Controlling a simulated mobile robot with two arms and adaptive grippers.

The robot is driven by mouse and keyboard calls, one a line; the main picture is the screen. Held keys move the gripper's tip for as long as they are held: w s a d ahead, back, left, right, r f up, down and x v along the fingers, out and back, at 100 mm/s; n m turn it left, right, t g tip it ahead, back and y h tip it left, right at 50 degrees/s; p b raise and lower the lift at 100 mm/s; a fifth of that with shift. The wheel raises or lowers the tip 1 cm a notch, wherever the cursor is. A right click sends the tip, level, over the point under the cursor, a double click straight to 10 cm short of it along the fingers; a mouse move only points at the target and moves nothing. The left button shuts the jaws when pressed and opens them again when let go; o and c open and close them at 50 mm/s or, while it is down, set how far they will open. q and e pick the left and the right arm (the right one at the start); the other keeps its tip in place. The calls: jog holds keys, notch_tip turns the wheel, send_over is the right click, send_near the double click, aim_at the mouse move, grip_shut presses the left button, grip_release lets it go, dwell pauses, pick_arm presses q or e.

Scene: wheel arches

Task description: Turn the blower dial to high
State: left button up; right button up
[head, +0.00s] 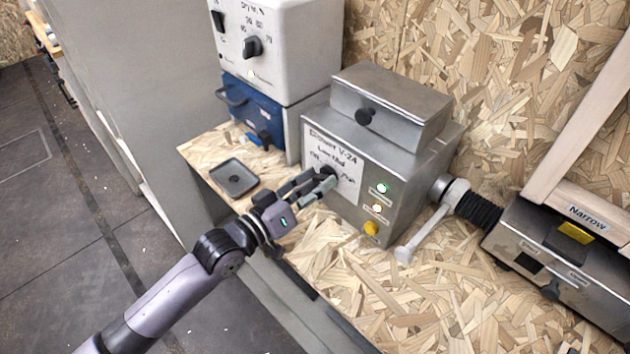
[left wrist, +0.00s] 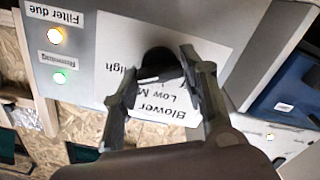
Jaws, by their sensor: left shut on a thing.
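The blower dial (head: 327,171) is a dark knob on the white label panel of the grey metal blower box (head: 398,170). My left gripper (head: 318,184) reaches it from the front left and is shut on it. In the left wrist view the dial (left wrist: 160,62) sits between the two fingers of my left gripper (left wrist: 163,75). The label there is upside down, and parts of "Blower", "Low", "M" and "igh" can be read. The fingers partly hide the dial and the label, so I cannot tell its exact setting. My right gripper is not in view.
The front bench is clear.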

pick_arm(q)
jog(key=shift+f+m, duration=0.15)
jog(key=shift+m, duration=0.45)
jog(key=o, duration=1.2)
jog(key=shift+c, duration=0.2)
jog(key=v, duration=1.2)
